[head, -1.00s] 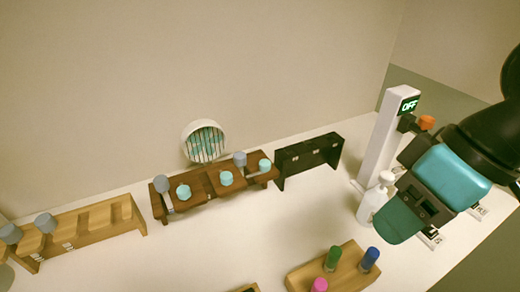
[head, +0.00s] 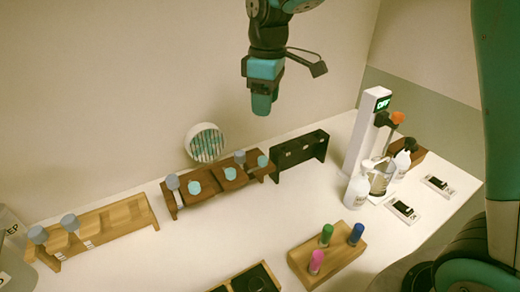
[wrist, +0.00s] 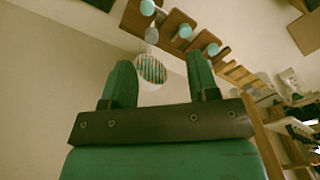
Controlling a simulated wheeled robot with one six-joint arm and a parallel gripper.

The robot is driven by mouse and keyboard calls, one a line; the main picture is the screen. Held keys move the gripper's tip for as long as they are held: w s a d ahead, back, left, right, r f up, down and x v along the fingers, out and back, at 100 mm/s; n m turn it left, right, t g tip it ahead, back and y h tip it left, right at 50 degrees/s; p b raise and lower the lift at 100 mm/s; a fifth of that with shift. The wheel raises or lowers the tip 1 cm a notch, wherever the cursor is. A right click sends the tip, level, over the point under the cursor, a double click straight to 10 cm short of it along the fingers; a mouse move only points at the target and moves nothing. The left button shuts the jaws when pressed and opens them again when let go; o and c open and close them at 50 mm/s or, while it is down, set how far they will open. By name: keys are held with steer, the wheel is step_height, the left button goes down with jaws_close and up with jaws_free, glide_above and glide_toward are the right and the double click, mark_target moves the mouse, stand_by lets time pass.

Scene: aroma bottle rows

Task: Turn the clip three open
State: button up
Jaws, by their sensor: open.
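No label for clip three can be read, so I cannot tell which part it is. A white column (head: 366,135) with an OFF display (head: 382,103) stands at the back right. A dark clamp with an orange knob (head: 397,117) sticks out from it. My gripper (head: 262,105) hangs high in front of the wall, above the back of the table and well left of the column. In the wrist view its two green fingers are apart (wrist: 160,82), with nothing between them. The column's clamp is not clear in the wrist view.
White pump bottles (head: 357,190) stand by the column, with switches (head: 403,210) to their right. A brown rack (head: 215,188) with bottles, an empty black rack (head: 299,150) and a light wooden rack (head: 120,218) line the back. A block (head: 335,258) holds coloured tubes. The table's middle is clear.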

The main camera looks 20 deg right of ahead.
mark_target(263, 158)
steer(key=f+p, duration=0.1)
steer(key=f, duration=0.5)
steer(key=w+f+p, duration=0.1)
steer(key=f+p, duration=0.1)
steer(key=f, duration=0.3)
steer(key=w+f+p, duration=0.1)
steer(key=f, duration=0.5)
steer(key=shift+w+d+f, duration=0.25)
steer(key=shift+f, duration=0.05)
steer(key=c, duration=0.9)
